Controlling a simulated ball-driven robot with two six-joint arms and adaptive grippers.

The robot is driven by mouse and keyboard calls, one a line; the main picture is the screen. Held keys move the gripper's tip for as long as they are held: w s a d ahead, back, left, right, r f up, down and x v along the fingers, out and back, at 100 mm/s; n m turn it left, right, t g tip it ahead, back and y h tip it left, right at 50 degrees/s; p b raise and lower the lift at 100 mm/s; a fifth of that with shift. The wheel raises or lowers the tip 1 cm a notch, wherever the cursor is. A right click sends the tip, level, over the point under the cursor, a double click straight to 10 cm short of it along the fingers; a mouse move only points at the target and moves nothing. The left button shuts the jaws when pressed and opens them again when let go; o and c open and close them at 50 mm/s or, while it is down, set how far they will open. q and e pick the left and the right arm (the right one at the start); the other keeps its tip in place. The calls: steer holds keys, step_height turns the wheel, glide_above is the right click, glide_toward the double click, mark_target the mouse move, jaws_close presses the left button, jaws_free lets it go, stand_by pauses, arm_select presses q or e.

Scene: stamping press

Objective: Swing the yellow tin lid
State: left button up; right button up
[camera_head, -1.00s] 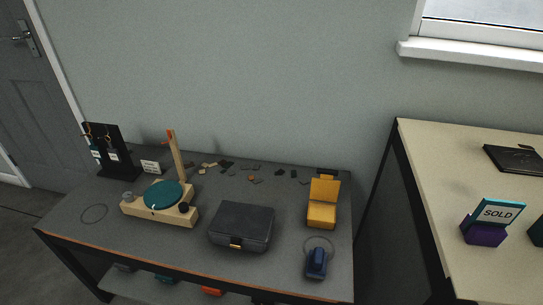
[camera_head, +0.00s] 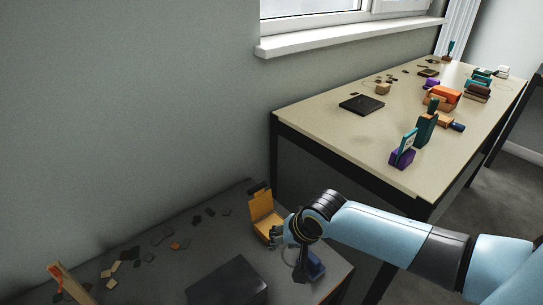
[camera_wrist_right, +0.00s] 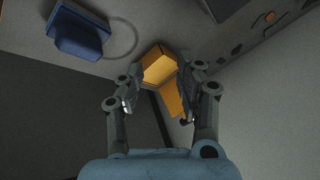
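The yellow tin (camera_head: 267,229) stands near the right end of the dark table, with its lid (camera_head: 262,204) raised open at the back. My right gripper (camera_head: 279,233) reaches in from the right, at the tin's right side, and partly covers it. In the right wrist view the tin (camera_wrist_right: 157,66) and its lid (camera_wrist_right: 172,99) show between the two spread fingers of my right gripper (camera_wrist_right: 159,82). The gripper is open and holds nothing. I cannot tell whether a finger touches the tin. My left gripper is not in view.
A blue object (camera_head: 313,266) stands just in front of the tin, also seen in the right wrist view (camera_wrist_right: 78,32). A dark box (camera_head: 227,285) is to the left. Small flat pieces (camera_head: 176,246) lie behind. A pale table (camera_head: 320,118) stands at the right.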

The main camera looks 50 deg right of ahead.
mark_target(258, 187)
steer(key=w+d+r+m+t, duration=0.1)
steer(key=w+d+r+m, duration=0.25)
steer(key=w+m, duration=0.2)
steer(key=w+d+r+m+t, duration=0.2)
steer(key=w+d+r+m, duration=0.15)
steer(key=w, duration=0.25)
steer(key=shift+m, duration=0.3)
steer(key=b+x, duration=0.6)
steer(key=b, duration=0.1)
steer(key=b+x, duration=0.2)
steer(key=b, duration=0.2)
steer(key=shift+w+d+f, duration=0.15)
steer(key=shift+d+f, duration=0.15)
steer(key=shift+f, duration=0.1)
steer(key=shift+r+p, duration=0.3)
steer(key=shift+r, duration=0.05)
steer(key=shift+c, duration=0.4)
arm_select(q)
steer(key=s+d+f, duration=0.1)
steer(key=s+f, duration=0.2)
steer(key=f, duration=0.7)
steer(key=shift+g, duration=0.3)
arm_select(e)
steer(key=shift+r, duration=0.2)
steer(key=c, duration=0.5)
